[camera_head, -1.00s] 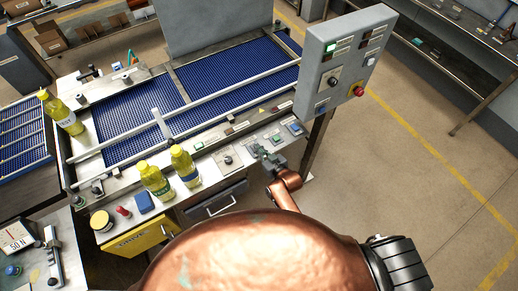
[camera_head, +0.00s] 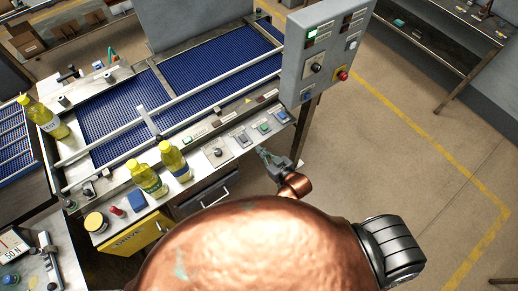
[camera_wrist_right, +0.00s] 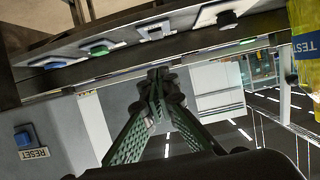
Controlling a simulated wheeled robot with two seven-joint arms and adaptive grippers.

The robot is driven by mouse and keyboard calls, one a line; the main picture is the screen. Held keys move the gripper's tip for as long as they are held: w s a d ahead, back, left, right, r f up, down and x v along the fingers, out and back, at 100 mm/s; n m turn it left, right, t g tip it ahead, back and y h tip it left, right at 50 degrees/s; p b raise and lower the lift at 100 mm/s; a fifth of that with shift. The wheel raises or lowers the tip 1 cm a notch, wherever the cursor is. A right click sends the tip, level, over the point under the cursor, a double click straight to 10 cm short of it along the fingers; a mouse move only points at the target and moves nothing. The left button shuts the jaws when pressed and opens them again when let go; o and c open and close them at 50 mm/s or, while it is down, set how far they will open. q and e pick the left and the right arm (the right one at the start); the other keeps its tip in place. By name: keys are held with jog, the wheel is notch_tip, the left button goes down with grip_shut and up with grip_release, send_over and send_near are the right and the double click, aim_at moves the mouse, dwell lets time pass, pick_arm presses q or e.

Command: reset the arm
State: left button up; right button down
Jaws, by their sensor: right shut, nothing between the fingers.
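My right gripper (camera_head: 272,160) is shut and empty. It is in front of the conveyor's front ledge, below the green button (camera_head: 264,127) and blue button (camera_head: 282,115), apart from them. In the right wrist view its fingertips (camera_wrist_right: 158,76) meet under the ledge edge, with nothing between them. That view also shows a blue button (camera_wrist_right: 22,138) above a plate reading RESET (camera_wrist_right: 33,153), upside down, on a grey face at the lower left. My left gripper is not in view.
A grey control box (camera_head: 325,50) with a red button (camera_head: 343,75) stands right of the conveyor (camera_head: 205,80). Yellow bottles (camera_head: 173,160) stand on the ledge. A yellow drawer (camera_head: 137,236) is below at left. The floor at right is clear.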

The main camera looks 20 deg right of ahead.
dwell(0.4)
jog(key=s+d+f+g+h+b, duration=0.1)
jog(key=s+d+f+g+b, duration=0.3)
jog(key=f, duration=1)
jog(key=s+d+f+m+h+b, duration=0.1)
jog(key=s+d+f+b, duration=0.1)
jog(key=s+f, duration=0.8)
jog(key=s+d+f+g+h+b, duration=0.1)
jog(key=s+d+f+g+b, duration=0.15)
jog(key=f, duration=1.45)
jog(key=s+d+f+g+b, duration=0.2)
jog(key=s+f, duration=0.5)
jog(key=s, duration=0.3)
jog(key=s+d+f+g+h+b, duration=0.1)
jog(key=s+d+f+b, duration=0.2)
jog(key=s+f, duration=0.5)
jog(key=s+d+f+m+g+b, duration=0.1)
jog(key=s+d+f+g+b, duration=0.1)
jog(key=s+f, duration=0.5)
jog(key=s+d, duration=0.1)
jog(key=s, duration=0.5)
jog(key=shift+s+f+g+b, duration=0.3)
jog(key=shift+f+g, duration=0.05)
